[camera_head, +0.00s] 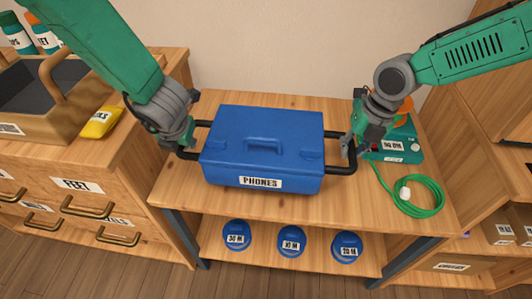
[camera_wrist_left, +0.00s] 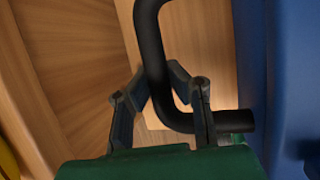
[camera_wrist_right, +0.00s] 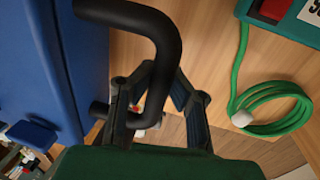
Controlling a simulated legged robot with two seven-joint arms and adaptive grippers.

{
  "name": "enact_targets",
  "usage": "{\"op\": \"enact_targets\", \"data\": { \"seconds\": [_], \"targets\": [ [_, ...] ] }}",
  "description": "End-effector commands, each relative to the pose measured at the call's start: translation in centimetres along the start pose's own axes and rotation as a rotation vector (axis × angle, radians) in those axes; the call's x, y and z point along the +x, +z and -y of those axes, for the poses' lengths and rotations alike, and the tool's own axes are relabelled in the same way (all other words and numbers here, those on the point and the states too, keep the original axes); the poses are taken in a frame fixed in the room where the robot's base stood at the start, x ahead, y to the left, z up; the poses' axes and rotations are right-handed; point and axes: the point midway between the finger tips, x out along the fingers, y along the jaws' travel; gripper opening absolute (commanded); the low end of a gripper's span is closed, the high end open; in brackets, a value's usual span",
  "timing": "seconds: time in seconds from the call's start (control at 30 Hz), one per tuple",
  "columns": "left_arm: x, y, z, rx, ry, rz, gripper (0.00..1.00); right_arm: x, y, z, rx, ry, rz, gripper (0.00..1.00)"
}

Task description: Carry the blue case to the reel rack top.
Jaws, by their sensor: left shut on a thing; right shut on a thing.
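The blue case (camera_head: 262,125), labelled PHONES, is level over the middle of the wooden reel rack top (camera_head: 225,215); I cannot tell whether its underside touches the wood. Its black handles stick out at both sides. My left gripper (camera_head: 183,145) is shut on the left handle, which also shows in the left wrist view (camera_wrist_left: 153,50). My right gripper (camera_head: 350,146) is shut on the right handle, seen in the right wrist view (camera_wrist_right: 165,50). The rack top under the case is hidden.
A green tester (camera_head: 402,148) and a coiled green cable (camera_head: 425,207) occupy the rack top's right side. Several blue reels, such as one (camera_head: 291,240), sit on the shelf below. A drawer cabinet (camera_head: 75,185) with a yellow packet (camera_head: 101,122) stands left.

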Motion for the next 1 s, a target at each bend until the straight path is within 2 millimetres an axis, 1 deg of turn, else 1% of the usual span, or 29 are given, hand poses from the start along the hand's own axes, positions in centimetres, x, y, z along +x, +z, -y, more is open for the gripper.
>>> {"op": "enact_targets", "data": {
  "seconds": [0.17,0.47,0.67,1.0],
  "targets": [
    [-0.2,0.2,0.1,0.0,-0.002,0.002,0.0,-0.2,0.1,-0.2,-0.001,0.003,0.003,0.0],
    [0.1,0.0,0.1,0.0,-0.002,0.002,0.0,0.1,0.1,-0.1,-0.001,0.003,0.002,0.0],
    [0.8,-0.2,0.3,0.001,-0.002,0.002,0.0,0.8,0.1,0.0,-0.001,0.003,0.002,0.0],
    [2.5,-0.9,0.7,0.001,-0.002,0.002,0.0,2.6,0.1,0.3,-0.001,0.003,0.002,0.0]
  ]
}}
